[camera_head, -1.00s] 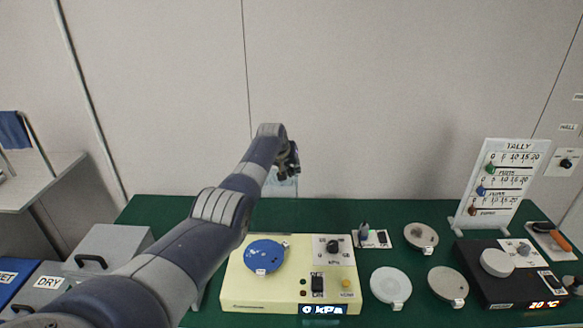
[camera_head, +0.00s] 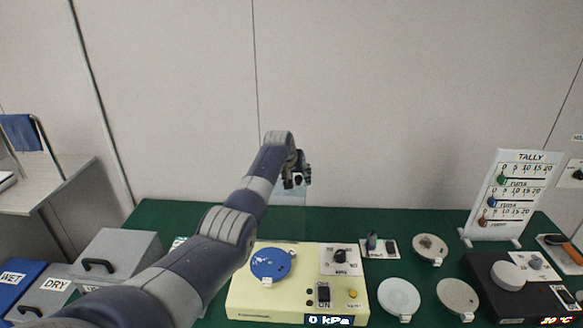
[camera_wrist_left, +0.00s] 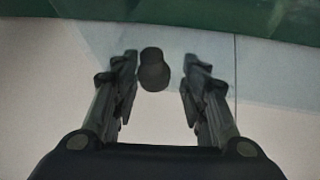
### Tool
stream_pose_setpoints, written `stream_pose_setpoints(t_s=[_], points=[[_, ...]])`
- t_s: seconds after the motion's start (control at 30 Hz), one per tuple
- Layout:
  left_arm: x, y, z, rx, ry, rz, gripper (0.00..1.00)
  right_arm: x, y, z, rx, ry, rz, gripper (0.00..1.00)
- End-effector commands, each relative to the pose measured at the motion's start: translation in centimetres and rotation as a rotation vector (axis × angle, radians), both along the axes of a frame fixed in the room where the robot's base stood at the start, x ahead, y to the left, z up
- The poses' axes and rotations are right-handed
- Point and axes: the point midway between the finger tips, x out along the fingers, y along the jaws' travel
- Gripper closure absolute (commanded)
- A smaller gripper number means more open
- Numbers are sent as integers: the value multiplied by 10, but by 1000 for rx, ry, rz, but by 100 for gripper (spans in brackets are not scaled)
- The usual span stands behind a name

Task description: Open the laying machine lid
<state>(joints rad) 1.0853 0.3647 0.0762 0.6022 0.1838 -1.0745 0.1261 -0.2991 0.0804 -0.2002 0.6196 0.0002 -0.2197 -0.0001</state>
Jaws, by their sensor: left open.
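The cream laying machine (camera_head: 246,300) stands on the green table, with a blue disc (camera_head: 270,263) on top and a display reading 0 kPa. A clear panel (camera_head: 290,218), apparently its lid, stands raised behind the disc; its edges are faint. My left gripper (camera_head: 299,178) is at the panel's upper part, high above the machine. In the left wrist view the gripper (camera_wrist_left: 160,64) is open, with a dark round knob (camera_wrist_left: 153,72) between its fingers and gaps on both sides. My right gripper is out of view.
Grey plates (camera_head: 399,296) lie right of the machine, with a black hot plate unit (camera_head: 490,291) beyond. A tally board (camera_head: 508,195) stands at the back right. Grey bins (camera_head: 125,261) are at the left. The wall rises close behind the table.

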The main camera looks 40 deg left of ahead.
Motion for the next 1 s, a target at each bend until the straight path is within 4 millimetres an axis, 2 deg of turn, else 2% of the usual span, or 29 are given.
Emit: stream_pose_setpoints(t_s=[0.37,0.8,1.0], points=[[-23,-4,28,1,-2,2,60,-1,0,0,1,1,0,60],[-56,-12,71,-1,3,1,60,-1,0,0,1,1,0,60],[-63,-14,79,-1,5,1,60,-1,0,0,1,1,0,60]])
